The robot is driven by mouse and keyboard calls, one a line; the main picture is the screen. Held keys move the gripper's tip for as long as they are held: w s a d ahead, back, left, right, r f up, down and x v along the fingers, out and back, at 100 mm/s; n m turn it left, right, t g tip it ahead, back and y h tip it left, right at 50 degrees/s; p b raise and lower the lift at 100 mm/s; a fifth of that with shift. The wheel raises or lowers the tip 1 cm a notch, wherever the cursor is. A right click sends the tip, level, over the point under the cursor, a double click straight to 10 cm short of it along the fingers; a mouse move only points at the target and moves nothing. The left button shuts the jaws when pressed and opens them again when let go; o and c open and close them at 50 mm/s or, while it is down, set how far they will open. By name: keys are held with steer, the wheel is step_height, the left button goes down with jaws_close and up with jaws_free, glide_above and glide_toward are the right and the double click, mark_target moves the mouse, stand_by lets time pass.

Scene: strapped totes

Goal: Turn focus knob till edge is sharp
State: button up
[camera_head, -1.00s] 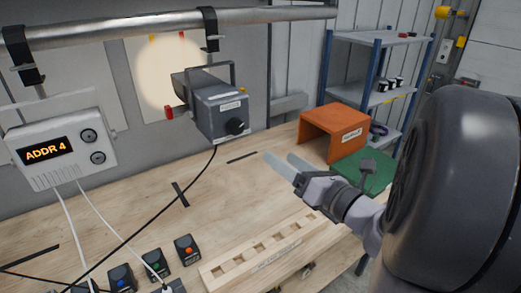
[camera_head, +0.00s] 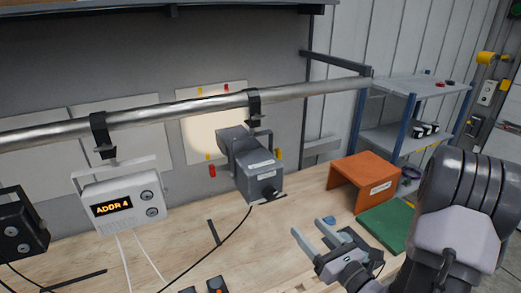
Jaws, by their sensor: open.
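A dark grey spotlight (camera_head: 255,176) hangs by a clamp from the silver pipe in the head view. Its black knob (camera_head: 270,191) is on the end face towards me. My gripper (camera_head: 311,231) is open and empty, over the bench to the right of and below the lamp, apart from the knob.
A white control box reading ADDR 4 (camera_head: 121,202) and a black unit (camera_head: 20,226) hang at the left. An orange stand (camera_head: 362,181) and green mat (camera_head: 386,226) lie at the right of the wooden bench (camera_head: 170,241). A metal shelf (camera_head: 415,90) stands behind.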

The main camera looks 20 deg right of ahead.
steer(key=shift+s+a+n+h+p, duration=0.65)
steer(key=shift+a+p, duration=0.55)
steer(key=shift+p, duration=1.2)
steer(key=b, duration=1.6)
glide_toward(272, 196)
steer(key=w+p, duration=0.1)
steer(key=w, duration=0.4)
steer(key=w+p, duration=0.1)
steer(key=w, duration=0.2)
steer(key=shift+w+a+r+p, duration=0.25)
steer(key=shift+w+r+p, duration=0.05)
steer(key=shift+f, duration=0.1)
steer(key=shift+c, duration=0.2)
